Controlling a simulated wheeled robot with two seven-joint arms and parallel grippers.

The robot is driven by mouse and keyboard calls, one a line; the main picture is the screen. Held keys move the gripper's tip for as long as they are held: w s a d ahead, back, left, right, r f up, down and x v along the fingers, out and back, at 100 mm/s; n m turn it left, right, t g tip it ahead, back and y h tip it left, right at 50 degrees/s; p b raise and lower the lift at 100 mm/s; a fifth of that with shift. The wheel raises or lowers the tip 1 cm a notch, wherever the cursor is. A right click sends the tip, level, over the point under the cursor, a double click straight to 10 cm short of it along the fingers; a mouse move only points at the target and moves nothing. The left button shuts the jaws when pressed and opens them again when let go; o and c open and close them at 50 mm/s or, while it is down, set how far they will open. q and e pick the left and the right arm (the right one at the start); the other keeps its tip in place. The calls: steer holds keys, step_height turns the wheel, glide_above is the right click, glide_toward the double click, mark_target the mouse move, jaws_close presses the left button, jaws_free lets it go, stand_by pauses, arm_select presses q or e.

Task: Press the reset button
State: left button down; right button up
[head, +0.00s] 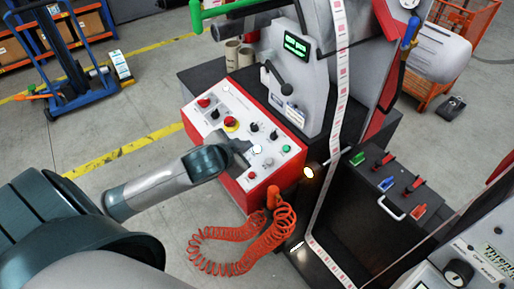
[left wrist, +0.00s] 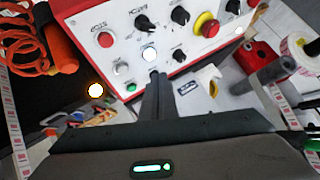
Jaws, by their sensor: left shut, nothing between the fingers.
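The control panel (head: 262,150) has a red rim and a white face with several buttons and knobs; its small labels are hard to read. A lit white button (head: 257,149) sits among them and also shows in the left wrist view (left wrist: 149,53); I cannot read a reset label on it. My left gripper (head: 240,154) is shut and empty, its fingertips close in front of the panel beside the white button. In the left wrist view the shut fingertips (left wrist: 156,76) lie just below that button; contact cannot be told. My right gripper is not in view.
A red-and-yellow emergency stop (left wrist: 207,26), a red button (left wrist: 105,40), a green button (left wrist: 131,87) and black knobs surround the white button. An orange coiled hose (head: 240,250) hangs below the panel. A label strip (head: 340,100) runs down the machine to the right.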

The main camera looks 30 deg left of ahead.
mark_target(257, 149)
arm_select(q)
steer(key=shift+m+t, duration=0.3)
steer(key=shift+t, duration=0.2)
steer(key=w+r, duration=0.1)
steer(key=w+a+r, duration=0.1)
steer(key=r, duration=0.2)
steer(key=shift+w+a, duration=0.4)
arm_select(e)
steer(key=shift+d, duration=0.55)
arm_select(q)
steer(key=shift+f, duration=0.15)
